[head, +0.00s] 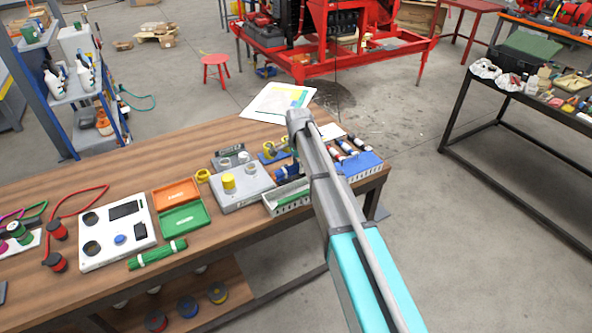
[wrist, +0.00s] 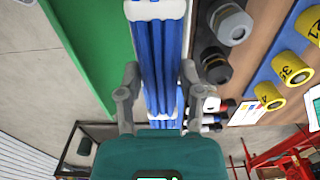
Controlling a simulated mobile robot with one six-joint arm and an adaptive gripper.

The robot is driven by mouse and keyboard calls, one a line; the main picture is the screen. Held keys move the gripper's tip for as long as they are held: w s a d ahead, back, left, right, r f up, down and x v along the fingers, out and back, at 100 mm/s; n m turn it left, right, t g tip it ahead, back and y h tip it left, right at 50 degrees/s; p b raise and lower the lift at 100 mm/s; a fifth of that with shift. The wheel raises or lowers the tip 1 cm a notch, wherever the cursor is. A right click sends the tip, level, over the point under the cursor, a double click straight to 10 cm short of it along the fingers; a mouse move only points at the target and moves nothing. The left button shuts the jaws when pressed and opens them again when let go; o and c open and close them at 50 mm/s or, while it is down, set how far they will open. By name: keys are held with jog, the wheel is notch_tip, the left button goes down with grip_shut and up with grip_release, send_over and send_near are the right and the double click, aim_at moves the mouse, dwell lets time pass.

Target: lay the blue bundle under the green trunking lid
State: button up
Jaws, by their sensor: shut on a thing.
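The blue bundle (wrist: 160,60) is several blue strands bound with white ties. It lies lengthwise between the two fingers of my gripper (wrist: 160,100), which is shut on it. A green panel, which looks like the green trunking lid (wrist: 85,45), lies left of the bundle in the wrist view, apart from the fingers. In the head view the green trunking lid (head: 290,190) shows in a pale slotted trunking by the bench's front edge. A bit of blue beside my arm there looks like the bundle. My arm hides my gripper in the head view.
Dark cable fittings (wrist: 215,65) and yellow numbered tags (wrist: 294,70) are close on the right in the wrist view. A blue lid (head: 362,163) lies right of my arm. A green bundle (head: 157,253), an orange tray (head: 176,194) and a green tray (head: 184,218) lie left.

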jog(key=shift+f, duration=0.4)
notch_tip(320, 180, down, 8)
jog(key=b, duration=0.8)
jog(key=shift+r, duration=0.25)
jog(key=shift+f+b, duration=2.35)
jog(key=shift+f, duration=0.1)
dwell(0.7)
jog(key=o, duration=1.1)
jog(key=shift+r, duration=0.15)
